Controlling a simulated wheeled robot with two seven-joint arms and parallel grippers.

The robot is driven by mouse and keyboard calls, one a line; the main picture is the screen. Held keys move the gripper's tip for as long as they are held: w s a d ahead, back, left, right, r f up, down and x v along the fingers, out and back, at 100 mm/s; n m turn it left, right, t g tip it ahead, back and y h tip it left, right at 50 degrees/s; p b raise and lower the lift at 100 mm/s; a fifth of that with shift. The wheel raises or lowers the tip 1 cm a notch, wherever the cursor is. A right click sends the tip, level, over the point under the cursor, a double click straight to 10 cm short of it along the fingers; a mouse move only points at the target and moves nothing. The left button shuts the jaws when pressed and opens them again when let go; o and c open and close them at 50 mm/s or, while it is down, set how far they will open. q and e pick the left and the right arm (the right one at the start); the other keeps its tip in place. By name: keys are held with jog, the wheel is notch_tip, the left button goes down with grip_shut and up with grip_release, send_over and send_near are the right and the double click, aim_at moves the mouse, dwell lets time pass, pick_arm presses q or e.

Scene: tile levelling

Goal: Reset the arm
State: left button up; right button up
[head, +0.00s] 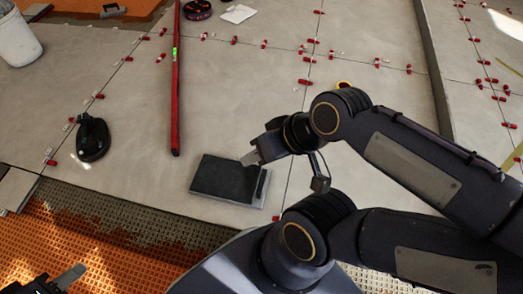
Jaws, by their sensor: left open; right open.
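My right arm comes in from the right. Its gripper (252,158) is over the upper right edge of a flat dark grey pad with a light grey base (225,180), which lies on the tiled floor. The gripper is open and seems to hold nothing; whether it touches the pad I cannot tell. My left gripper (62,281) is open at the bottom left corner, partly cut off by the picture edge, above the orange floor. It appears empty.
Large grey tiles (240,95) carry several red levelling clips along their joints. A red level (176,80) lies lengthwise on them. A black suction tool (93,137) is at left, a white bucket (16,40) behind it. Orange matting (150,262) with mortar lies in front.

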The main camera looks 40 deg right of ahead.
jog(key=shift+r, duration=0.1)
notch_tip(320, 180, up, 34)
jog(key=p, duration=3.3)
jog(key=shift+f+p, duration=0.2)
jog(key=shift+p, duration=0.15)
